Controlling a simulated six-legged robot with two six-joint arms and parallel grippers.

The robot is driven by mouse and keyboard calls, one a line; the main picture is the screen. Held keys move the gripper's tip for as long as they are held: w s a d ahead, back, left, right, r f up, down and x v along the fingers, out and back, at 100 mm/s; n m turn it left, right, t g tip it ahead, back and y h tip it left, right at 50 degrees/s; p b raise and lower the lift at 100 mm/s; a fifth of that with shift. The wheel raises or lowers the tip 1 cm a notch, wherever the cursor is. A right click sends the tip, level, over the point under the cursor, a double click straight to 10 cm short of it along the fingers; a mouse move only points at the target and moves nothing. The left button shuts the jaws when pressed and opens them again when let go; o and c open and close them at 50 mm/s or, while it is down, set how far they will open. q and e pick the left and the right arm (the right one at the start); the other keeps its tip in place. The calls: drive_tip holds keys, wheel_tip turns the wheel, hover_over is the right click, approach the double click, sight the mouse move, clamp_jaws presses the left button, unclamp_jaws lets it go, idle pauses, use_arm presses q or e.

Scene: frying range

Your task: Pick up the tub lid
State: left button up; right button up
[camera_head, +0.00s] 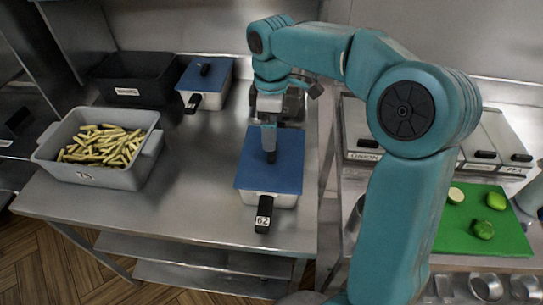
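The lid lies flat on the tub. A second tub with a blue lid (216,74) and a black knob stands farther back. My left gripper is not in view.
A grey bin of fries (120,178) and a black bin (128,88) stand on the left of the table (190,205). Lidded containers (362,143) and a green board (511,233) with limes are on the right counter.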

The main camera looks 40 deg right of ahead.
sight(272, 155)
drive_tip(key=shift+s+d+f, duration=0.1)
drive_tip(key=shift+s+f, duration=0.1)
drive_tip(key=shift+f, duration=0.6)
drive_tip(key=f, duration=0.4)
drive_tip(key=shift+w+a+f+p, duration=0.2)
drive_tip(key=shift+a+f+p, duration=0.1)
drive_tip(key=shift+f, duration=0.05)
drive_tip(key=shift+d+f, duration=0.1)
drive_tip(key=shift+f, duration=0.2)
drive_tip(key=shift+c, duration=0.9)
drive_tip(key=c, duration=1.1)
drive_tip(key=shift+r, duration=0.15)
